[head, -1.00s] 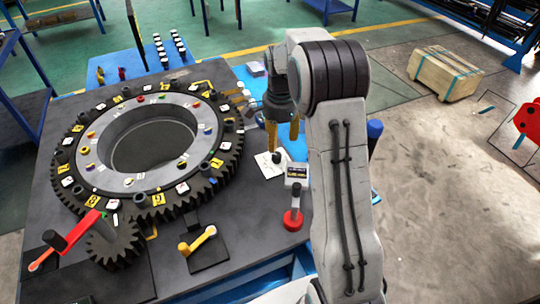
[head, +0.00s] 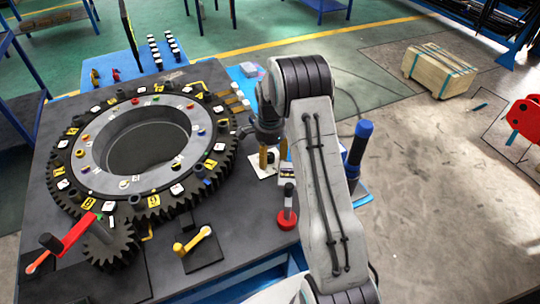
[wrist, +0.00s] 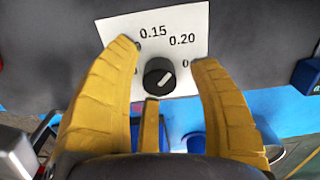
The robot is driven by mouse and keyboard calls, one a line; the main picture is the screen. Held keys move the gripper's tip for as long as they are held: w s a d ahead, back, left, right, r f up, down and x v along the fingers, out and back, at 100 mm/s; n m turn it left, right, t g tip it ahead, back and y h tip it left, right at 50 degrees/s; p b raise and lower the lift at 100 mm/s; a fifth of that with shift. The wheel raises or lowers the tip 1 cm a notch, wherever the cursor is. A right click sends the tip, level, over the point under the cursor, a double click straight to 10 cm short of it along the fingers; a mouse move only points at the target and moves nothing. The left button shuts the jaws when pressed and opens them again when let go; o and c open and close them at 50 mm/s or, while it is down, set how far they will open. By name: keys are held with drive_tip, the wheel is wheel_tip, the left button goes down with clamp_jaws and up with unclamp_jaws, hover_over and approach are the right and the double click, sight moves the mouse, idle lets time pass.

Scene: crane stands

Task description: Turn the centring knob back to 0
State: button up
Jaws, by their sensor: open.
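The centring knob (wrist: 159,77) is a round black dial with a white pointer mark, on a white scale card (wrist: 186,30). In the wrist view its mark points up and right. The card reads 0.15 and 0.20; other figures at its sides are partly hidden by my fingers. My gripper (wrist: 165,56) is open, with yellow fingers to the left and right of the knob and a shorter one below it in the picture. I see gaps at the knob's sides and cannot tell any contact. In the head view my gripper (head: 273,155) is over the card (head: 261,168).
A large toothed ring (head: 85,205) fills the table's left side. A red-based lever (head: 287,220) stands in front of the card. A yellow crank (head: 193,242) and a red-armed crank (head: 70,238) are nearer the front. A blue-handled tool (head: 359,145) stands right of my arm.

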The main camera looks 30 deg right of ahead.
drive_tip(key=shift+f, duration=0.25)
clamp_jaws()
idle(0.5)
